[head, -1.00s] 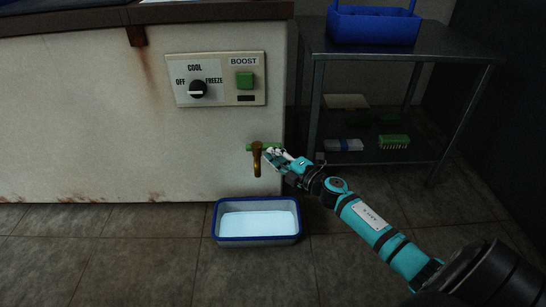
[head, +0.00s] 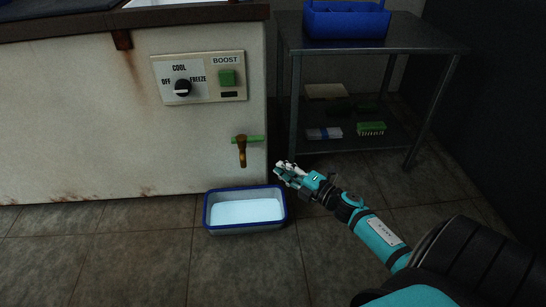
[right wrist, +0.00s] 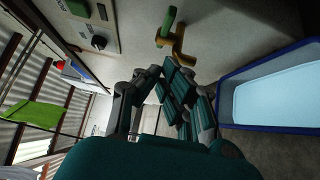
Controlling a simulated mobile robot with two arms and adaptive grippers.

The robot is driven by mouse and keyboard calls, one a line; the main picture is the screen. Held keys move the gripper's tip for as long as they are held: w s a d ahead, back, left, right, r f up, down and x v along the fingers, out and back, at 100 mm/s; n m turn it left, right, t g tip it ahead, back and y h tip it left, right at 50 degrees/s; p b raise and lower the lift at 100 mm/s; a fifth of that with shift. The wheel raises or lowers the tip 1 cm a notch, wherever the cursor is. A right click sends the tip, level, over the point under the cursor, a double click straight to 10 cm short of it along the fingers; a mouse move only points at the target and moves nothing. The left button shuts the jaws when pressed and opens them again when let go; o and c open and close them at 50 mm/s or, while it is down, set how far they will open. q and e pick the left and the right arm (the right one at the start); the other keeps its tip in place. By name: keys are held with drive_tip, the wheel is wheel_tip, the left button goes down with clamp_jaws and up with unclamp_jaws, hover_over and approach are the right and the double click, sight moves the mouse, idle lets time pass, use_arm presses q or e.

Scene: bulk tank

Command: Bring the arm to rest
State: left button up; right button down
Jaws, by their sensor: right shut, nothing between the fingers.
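My right arm, teal and black, comes in from the lower right in the head view. Its gripper (head: 281,169) is shut and empty, held to the right of the tank's brass tap (head: 242,153) and apart from it. The tap has a green handle (head: 250,138) lying crosswise, and its spout points down. In the right wrist view the shut fingers (right wrist: 165,75) are seen close up, with the tap (right wrist: 172,42) beyond them. My left gripper is not in view.
A blue-rimmed tub (head: 207,217) with pale liquid stands on the floor below the tap. The tank's control panel (head: 199,77) is above. A metal table (head: 420,47) with a blue caddy (head: 347,22) stands at the right. Tiled floor in front is clear.

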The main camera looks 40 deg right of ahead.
drive_tip(key=shift+s, duration=0.3)
